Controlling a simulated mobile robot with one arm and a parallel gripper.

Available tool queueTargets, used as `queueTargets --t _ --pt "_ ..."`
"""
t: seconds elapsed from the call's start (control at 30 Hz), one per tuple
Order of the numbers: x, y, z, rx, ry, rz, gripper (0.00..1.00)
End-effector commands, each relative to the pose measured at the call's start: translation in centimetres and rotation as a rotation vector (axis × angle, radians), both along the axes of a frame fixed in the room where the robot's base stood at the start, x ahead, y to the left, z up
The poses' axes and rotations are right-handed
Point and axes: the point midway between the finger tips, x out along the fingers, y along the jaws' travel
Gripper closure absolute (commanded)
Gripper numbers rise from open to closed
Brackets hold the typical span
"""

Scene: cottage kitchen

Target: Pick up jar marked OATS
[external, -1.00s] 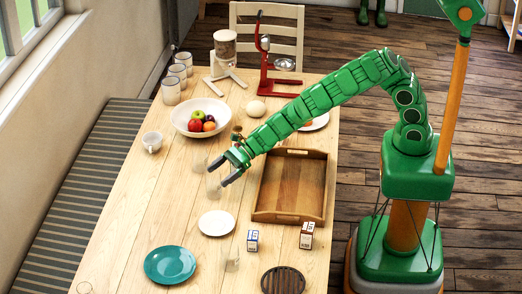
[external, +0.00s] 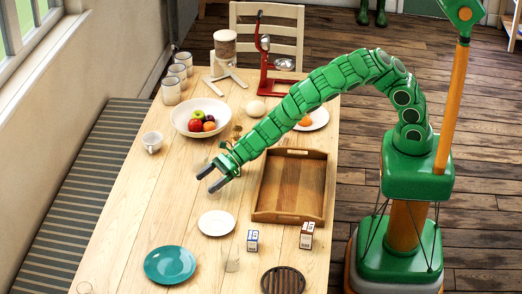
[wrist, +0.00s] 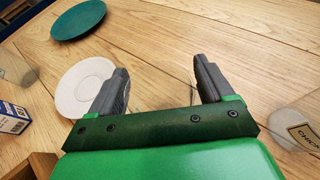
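My gripper (external: 206,181) is open over the table, left of the wooden tray; its two fingers also show apart in the wrist view (wrist: 161,66), with bare table between the tips. A clear jar (wrist: 303,128) with a label starting "CHIC" is at the right edge of the wrist view, beside the right finger. Another clear jar (external: 232,262) stands near the front, between the teal plate and the round slatted mat. A faint clear shape near the fingertips in the external view is too unclear to name. I cannot read OATS on any jar.
A white plate (external: 216,223) and teal plate (external: 170,265) lie in front of the gripper. The wooden tray (external: 262,195) is to its right, with blue (external: 253,240) and brown (external: 307,236) cartons near.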

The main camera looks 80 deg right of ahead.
Motion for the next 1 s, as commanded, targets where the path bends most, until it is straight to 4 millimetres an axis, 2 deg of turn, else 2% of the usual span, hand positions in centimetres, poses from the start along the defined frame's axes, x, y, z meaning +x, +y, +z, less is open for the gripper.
queueTargets --t 0.03,0.3,0.67,0.93,1.0 --pt "0.0 0.0 0.0 0.000 0.000 0.000 0.28" --pt "0.0 0.0 0.0 0.000 0.000 0.000 0.68" --pt "0.0 0.0 0.4 0.000 -0.001 0.000 0.69" --pt "0.0 0.0 3.3 -0.002 -0.005 0.002 0.69" --pt "-0.6 -0.1 3.9 -0.004 -0.003 0.003 0.69"
